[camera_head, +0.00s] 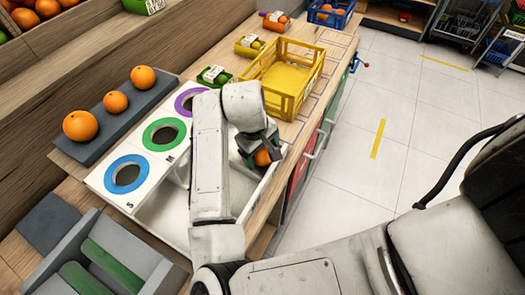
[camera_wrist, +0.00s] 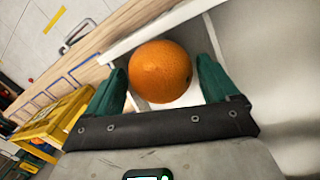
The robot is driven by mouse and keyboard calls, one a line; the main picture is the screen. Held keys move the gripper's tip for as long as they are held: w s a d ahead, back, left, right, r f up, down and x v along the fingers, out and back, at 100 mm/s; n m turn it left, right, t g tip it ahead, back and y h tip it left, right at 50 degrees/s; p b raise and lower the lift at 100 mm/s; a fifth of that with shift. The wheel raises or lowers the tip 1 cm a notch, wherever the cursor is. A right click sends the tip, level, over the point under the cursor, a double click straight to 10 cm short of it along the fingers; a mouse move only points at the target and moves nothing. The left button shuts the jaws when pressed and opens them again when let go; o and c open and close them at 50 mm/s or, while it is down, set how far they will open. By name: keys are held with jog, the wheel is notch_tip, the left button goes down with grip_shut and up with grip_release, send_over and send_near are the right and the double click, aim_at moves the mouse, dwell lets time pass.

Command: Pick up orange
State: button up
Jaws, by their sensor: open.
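An orange (camera_wrist: 160,71) sits in the white tray (camera_wrist: 185,98) below the counter holes, near the tray's corner. In the wrist view it lies between the two green fingers of my gripper (camera_wrist: 160,85), which are spread apart, with a finger on each side. In the head view the same orange (camera_head: 262,158) shows partly under my gripper (camera_head: 258,150), mostly hidden by it. I cannot tell whether the fingers touch the orange. Three other oranges (camera_head: 80,125) rest in a row on a dark grey ledge at the left.
A white panel has holes ringed blue (camera_head: 107,174), green (camera_head: 148,133) and purple (camera_head: 182,98). A yellow crate (camera_head: 308,72) stands on the wooden counter beyond my arm. The tray's raised wall (camera_wrist: 125,45) runs close to the orange. Tiled floor (camera_head: 385,90) at the right is open.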

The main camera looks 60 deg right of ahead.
jog(key=shift+f, duration=0.3)
jog(key=shift+c, duration=0.3)
jog(key=c, duration=1)
jog(key=shift+o, duration=0.2)
jog(key=shift+d+r, duration=0.1)
jog(key=shift+r, duration=0.55)
notch_tip(320, 180, up, 2)
jog(key=shift+s+r, duration=0.1)
jog(key=s+a+r+b, duration=0.1)
jog(key=s+a+r, duration=0.6)
jog(key=s+r, duration=0.2)
jog(key=s, duration=0.2)
jog(key=shift+s+a+r, duration=0.3)
jog(key=shift+a, duration=0.1)
